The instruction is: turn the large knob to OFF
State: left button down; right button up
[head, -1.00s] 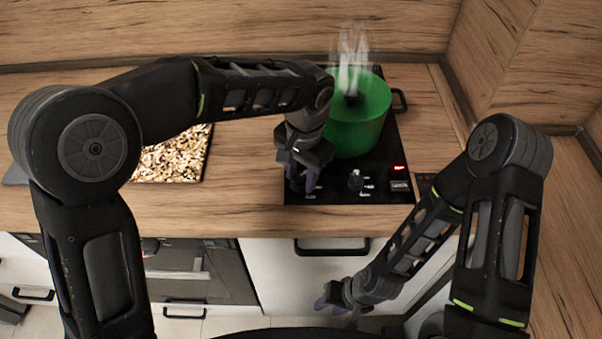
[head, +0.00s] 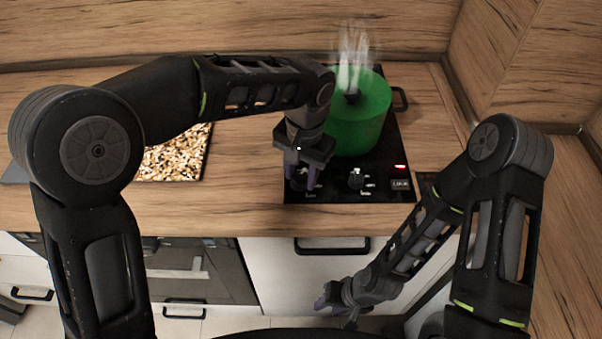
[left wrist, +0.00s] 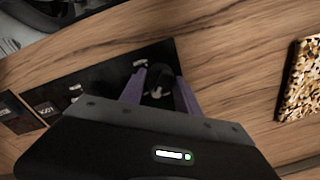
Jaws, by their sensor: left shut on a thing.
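The large knob (left wrist: 158,92) is a dark round knob on the black hob panel, seen between my left fingers in the left wrist view. My left gripper (left wrist: 160,78) points down at it and is shut on it, one purple finger on each side. In the head view my left gripper (head: 301,177) is at the hob's front left corner and largely hides this knob. A second, smaller knob (head: 356,179) stands to its right, apart from the fingers. My right gripper (head: 336,304) hangs low in front of the cabinets, empty, with its fingers apart.
A green pot (head: 358,118) gives off steam on the hob (head: 385,160), close behind my left gripper. A red light (head: 400,167) shows on the panel. A speckled board (head: 175,158) lies to the left, with bare wooden counter (head: 245,170) between.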

aim_at(303, 173)
pick_arm(q)
jog(key=n+b, duration=0.1)
jog(key=n, duration=0.3)
jog(key=shift+w, duration=0.1)
jog(key=n, duration=0.4)
jog(key=shift+g, duration=0.3)
jog(key=c, duration=0.9)
grip_release()
jog(key=shift+r, duration=0.15)
jog(key=r, duration=0.3)
jog(key=r+b, duration=0.1)
jog(key=r, duration=0.3)
jog(key=shift+d+r, duration=0.2)
jog(key=shift+r, duration=0.1)
